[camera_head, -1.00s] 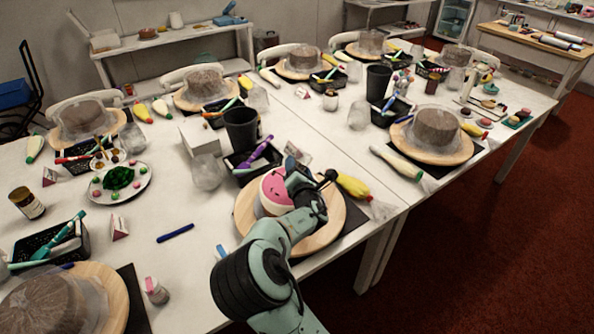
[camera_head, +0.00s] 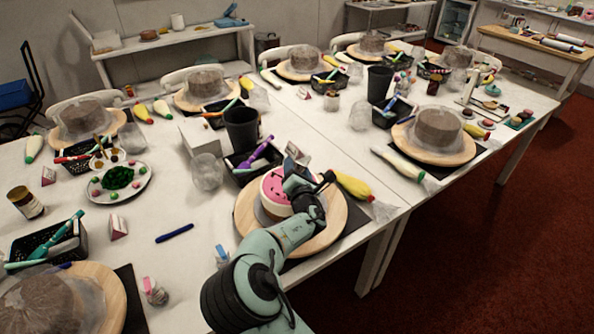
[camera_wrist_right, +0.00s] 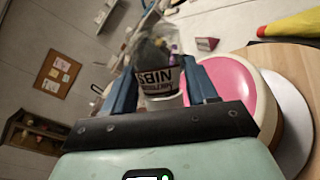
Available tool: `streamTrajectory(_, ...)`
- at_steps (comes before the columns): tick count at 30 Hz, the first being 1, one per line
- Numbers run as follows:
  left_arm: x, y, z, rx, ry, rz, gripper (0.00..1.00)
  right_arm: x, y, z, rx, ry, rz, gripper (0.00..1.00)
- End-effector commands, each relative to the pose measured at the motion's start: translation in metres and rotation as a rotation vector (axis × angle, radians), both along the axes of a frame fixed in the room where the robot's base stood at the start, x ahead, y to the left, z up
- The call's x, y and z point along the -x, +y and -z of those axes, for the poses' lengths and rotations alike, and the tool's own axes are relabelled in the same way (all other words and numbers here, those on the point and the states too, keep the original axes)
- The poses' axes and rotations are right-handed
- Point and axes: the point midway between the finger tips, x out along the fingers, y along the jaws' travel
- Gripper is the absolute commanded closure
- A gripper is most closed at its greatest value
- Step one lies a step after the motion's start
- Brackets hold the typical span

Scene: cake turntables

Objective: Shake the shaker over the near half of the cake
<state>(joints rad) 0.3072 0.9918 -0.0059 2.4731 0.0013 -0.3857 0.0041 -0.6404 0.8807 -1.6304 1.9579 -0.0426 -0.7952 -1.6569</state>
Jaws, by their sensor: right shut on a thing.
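My right gripper (camera_head: 300,180) is over the cake (camera_head: 271,190), which has a pink top with small dark marks and a pale side. The cake sits on a round wooden turntable (camera_head: 335,222). In the right wrist view the gripper (camera_wrist_right: 160,92) is shut on the shaker (camera_wrist_right: 157,82), a clear jar with dark contents and a dark printed label. Against the cake, the shaker looks tilted far from upright. The cake's pink top (camera_wrist_right: 235,80) is just to its right there. In the head view my gripper hides most of the shaker. My left gripper is not in view.
A yellow piping bag (camera_head: 354,185) lies right of the turntable. A black tray (camera_head: 243,176) with purple tools and a black cup (camera_head: 241,130) stand behind it. A small bottle (camera_head: 154,291) stands at the left front. Bare tabletop (camera_head: 190,210) lies left of the turntable.

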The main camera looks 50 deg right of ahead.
Motion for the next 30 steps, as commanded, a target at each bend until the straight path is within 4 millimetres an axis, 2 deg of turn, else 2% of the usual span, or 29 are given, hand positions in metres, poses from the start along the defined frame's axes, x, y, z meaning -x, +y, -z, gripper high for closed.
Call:
streamTrajectory(3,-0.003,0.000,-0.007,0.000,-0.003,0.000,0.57,0.000,-0.010,-0.011,0.002,-0.002,0.003,0.80)
streamTrajectory(7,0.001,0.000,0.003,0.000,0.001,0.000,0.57,0.001,0.001,0.002,-0.006,-0.001,-0.001,0.80)
streamTrajectory(12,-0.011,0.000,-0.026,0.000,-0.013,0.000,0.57,0.012,-0.013,-0.004,-0.141,-0.005,0.008,0.80)
streamTrajectory(15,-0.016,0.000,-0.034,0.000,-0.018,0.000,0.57,0.017,-0.018,0.001,-0.211,-0.002,0.004,0.80)
streamTrajectory(20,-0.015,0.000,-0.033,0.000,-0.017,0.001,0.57,0.019,-0.017,0.007,-0.229,0.004,0.001,0.80)
streamTrajectory(30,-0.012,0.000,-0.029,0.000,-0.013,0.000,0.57,0.021,-0.027,0.007,-0.221,0.005,0.000,0.80)
